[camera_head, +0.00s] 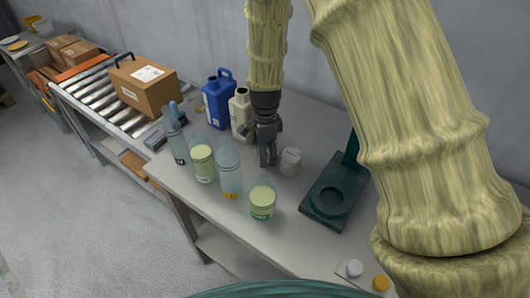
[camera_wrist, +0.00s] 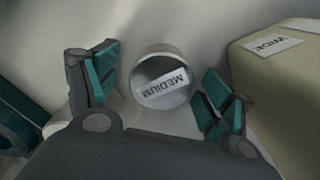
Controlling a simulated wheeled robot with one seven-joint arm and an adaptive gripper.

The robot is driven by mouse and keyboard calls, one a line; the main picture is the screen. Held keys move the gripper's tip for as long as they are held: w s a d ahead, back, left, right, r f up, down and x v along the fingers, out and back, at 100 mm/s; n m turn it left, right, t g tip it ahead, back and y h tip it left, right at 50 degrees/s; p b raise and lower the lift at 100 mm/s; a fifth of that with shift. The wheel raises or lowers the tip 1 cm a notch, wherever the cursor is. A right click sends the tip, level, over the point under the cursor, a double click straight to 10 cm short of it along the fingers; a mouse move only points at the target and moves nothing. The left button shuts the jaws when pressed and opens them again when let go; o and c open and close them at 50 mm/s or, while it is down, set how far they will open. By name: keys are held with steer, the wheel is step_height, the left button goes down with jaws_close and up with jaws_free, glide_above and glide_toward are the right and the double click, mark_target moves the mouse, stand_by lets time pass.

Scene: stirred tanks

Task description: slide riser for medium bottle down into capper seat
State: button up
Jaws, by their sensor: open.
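The riser is a short light-grey cylinder (camera_head: 290,162) standing on the table just right of my gripper (camera_head: 267,152). In the wrist view the riser (camera_wrist: 162,87) has a white label reading MEDIUM and appears between the two open fingers (camera_wrist: 158,95), with visible gaps on both sides. My gripper points down, open and empty. The capper (camera_head: 352,152) is a dark green stand right of the riser. Its round seat (camera_head: 328,203) is a ring on the base, and nothing shows in it. A dark green part at the wrist view's left edge (camera_wrist: 14,118) looks like the capper.
A cream jug (camera_head: 241,117) and blue jug (camera_head: 217,100) stand behind left. Clear bottles (camera_head: 229,172) and jars with pale green contents (camera_head: 262,202) stand at the front left. White and orange caps (camera_head: 354,268) lie at the front right. Table is clear between riser and capper.

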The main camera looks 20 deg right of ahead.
steer(key=shift+w+f, duration=0.1)
steer(key=shift+f, duration=0.05)
steer(key=c, duration=1.2)
